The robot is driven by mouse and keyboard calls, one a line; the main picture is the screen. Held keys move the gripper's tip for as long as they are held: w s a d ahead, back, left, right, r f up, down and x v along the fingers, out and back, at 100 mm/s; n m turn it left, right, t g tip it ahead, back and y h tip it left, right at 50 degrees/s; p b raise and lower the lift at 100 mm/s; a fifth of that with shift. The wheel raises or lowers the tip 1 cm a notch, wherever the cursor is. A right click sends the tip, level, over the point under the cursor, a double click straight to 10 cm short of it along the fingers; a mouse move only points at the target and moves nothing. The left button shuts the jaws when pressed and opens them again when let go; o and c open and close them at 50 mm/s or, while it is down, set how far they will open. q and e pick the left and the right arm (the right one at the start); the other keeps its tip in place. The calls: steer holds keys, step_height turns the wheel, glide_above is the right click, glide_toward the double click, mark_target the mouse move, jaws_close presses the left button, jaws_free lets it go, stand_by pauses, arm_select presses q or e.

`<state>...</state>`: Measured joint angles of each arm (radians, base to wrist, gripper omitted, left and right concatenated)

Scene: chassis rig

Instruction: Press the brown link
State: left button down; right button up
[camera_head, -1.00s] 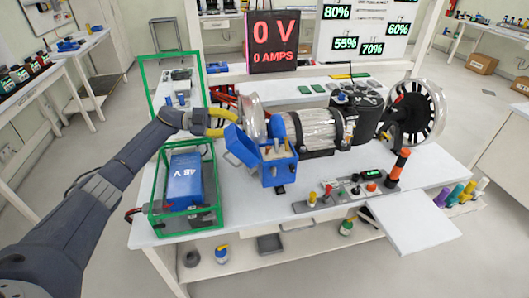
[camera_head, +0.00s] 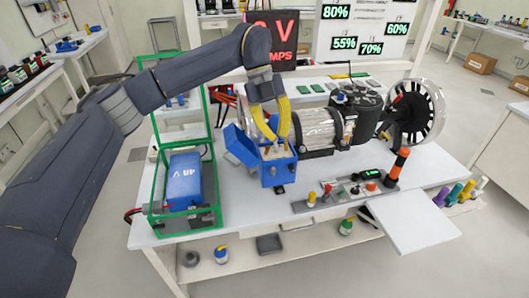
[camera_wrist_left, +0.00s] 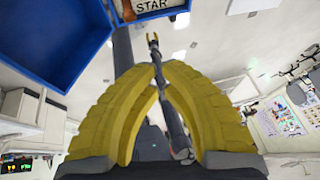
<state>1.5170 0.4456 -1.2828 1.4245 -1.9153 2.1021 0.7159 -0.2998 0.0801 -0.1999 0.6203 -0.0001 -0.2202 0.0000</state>
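A blue box (camera_head: 279,172) with its lid (camera_head: 241,146) swung open to the left stands at the table's middle, in front of the metal motor. My left gripper (camera_head: 277,139) points down at the box's open top, its yellow fingers curved inward. In the left wrist view the fingertips (camera_wrist_left: 158,68) nearly meet, with nothing seen held between them. That view also shows the blue box wall (camera_wrist_left: 62,40) and a brown piece marked "STAR" (camera_wrist_left: 152,6) at the top edge, which may be the brown link. The fingers hide the box's inside in the head view.
A green frame (camera_head: 152,190) holds a blue battery (camera_head: 184,182) left of the box. The motor (camera_head: 318,130) and a spoked wheel (camera_head: 418,112) lie to the right. A control strip (camera_head: 345,192) with an orange-black post (camera_head: 398,167) stands in front. The red display (camera_head: 272,42) is partly covered by my arm.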

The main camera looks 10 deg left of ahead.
mark_target(267, 150)
arm_select(q)
steer(key=shift+s+a+r+t+y, duration=0.25)
steer(key=shift+s+a+r+y, duration=0.1)
steer(key=shift+y, duration=0.4)
steer(key=shift+s+a+r+t+y, duration=0.25)
steer(key=shift+s+r+y, duration=0.1)
steer(key=shift+y, duration=0.4)
steer(key=shift+f, duration=0.15)
steer(key=x, duration=1)
steer(key=shift+w+a+r, duration=0.2)
steer(key=shift+w+r, duration=0.15)
steer(key=shift+w, duration=0.25)
steer(key=shift+w+a+r, duration=0.2)
steer(key=shift+w+r, duration=0.1)
steer(key=shift+w, duration=0.3)
steer(key=shift+w+a+r, duration=0.25)
steer(key=shift+w+r, duration=0.1)
steer(key=shift+w, duration=0.2)
steer(key=shift+a, duration=0.15)
